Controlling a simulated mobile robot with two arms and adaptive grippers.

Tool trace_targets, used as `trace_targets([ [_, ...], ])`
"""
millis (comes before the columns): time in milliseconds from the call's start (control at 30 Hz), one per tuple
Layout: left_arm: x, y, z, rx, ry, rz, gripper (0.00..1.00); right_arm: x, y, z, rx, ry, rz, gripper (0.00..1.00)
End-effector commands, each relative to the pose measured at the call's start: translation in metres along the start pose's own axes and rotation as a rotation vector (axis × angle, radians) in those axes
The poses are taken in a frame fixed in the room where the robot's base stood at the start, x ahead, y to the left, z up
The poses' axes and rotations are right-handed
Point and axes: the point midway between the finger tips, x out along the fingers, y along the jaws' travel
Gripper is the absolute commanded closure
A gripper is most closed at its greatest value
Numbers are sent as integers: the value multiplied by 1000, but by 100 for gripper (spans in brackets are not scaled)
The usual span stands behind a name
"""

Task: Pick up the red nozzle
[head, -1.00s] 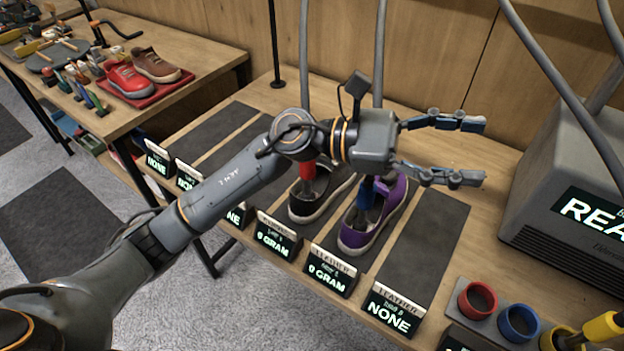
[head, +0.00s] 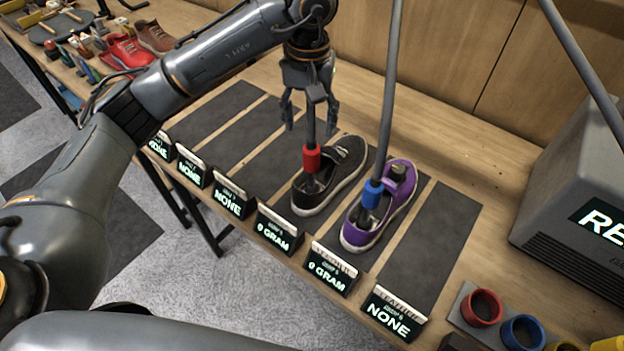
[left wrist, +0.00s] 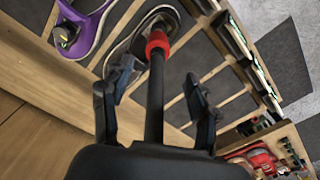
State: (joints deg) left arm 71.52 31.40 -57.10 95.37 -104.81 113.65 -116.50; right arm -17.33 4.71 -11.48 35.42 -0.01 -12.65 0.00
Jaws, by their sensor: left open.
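The red nozzle (head: 312,160) stands upright in the opening of a black shoe (head: 330,178), on the end of a dark tube. It also shows in the left wrist view (left wrist: 157,42), beyond my fingertips. My left gripper (head: 310,112) points down above the nozzle, with its fingers apart on either side of the tube. In the left wrist view the tube runs between the open fingers (left wrist: 160,95). The fingers do not touch the nozzle. My right gripper is not in view.
A blue nozzle (head: 372,194) stands in a purple shoe (head: 382,218) just to the right. Red (head: 482,307) and blue (head: 523,333) ring holders and a grey machine (head: 580,190) are at the right. Label displays (head: 279,233) line the table's front edge. Dark mats to the left are empty.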

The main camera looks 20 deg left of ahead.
Motion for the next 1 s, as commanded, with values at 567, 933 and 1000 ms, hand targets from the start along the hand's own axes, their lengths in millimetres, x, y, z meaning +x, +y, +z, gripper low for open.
trace_targets([
  [567, 63, 6, 9, 0, -5, 3, 40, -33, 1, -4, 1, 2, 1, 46],
  [933, 82, 6, 7, 0, 1, 4, 40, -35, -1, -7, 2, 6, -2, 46],
  [1000, 82, 6, 7, 0, 1, 4, 48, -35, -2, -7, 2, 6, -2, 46],
])
